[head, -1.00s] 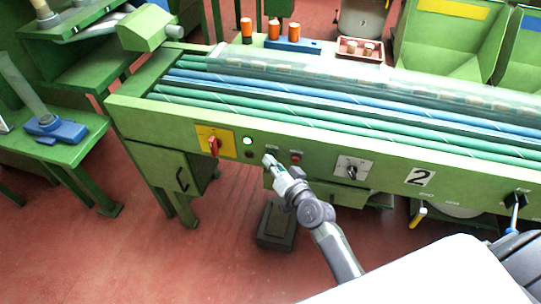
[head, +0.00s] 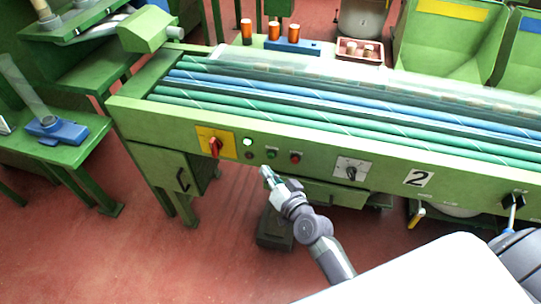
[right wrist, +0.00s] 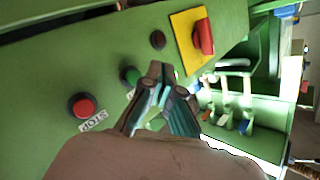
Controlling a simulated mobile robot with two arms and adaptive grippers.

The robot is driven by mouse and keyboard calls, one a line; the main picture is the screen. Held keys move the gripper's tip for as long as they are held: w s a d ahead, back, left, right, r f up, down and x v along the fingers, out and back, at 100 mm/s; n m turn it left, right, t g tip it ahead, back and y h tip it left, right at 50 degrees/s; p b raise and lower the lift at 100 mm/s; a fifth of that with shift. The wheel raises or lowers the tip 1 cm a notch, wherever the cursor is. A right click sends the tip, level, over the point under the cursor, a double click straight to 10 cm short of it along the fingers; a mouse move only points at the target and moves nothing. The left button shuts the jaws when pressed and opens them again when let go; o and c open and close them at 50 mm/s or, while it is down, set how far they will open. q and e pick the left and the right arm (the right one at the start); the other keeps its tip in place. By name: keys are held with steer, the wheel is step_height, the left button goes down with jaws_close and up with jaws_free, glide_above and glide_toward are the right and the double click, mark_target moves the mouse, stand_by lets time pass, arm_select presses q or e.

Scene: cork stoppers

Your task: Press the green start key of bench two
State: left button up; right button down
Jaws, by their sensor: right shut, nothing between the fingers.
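Bench two (head: 390,178) bears a "2" label on its green front panel. The green start key (head: 271,153) is a small round button, left of the red stop button (head: 295,158). My right gripper (head: 265,171) is shut and empty, just below and in front of the key, with a small visible gap. In the right wrist view the green key (right wrist: 131,75) shows beside the fingers (right wrist: 166,80), its label partly hidden by them. The red button there (right wrist: 84,106) has a STOP label. My left gripper is not in view.
A yellow plate with a red rotary switch (head: 215,143), a lit whitish lamp (head: 248,141) and a dark red lamp (head: 249,155) lie left of the key. A black selector knob (head: 351,173) is to the right. Blue and green rollers (head: 330,110) run above the panel.

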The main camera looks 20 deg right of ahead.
steer(key=s+a, duration=0.1)
steer(key=s, duration=0.1)
steer(key=shift+s+a+p, duration=0.3)
steer(key=shift+s+a, duration=0.05)
stand_by(0.6)
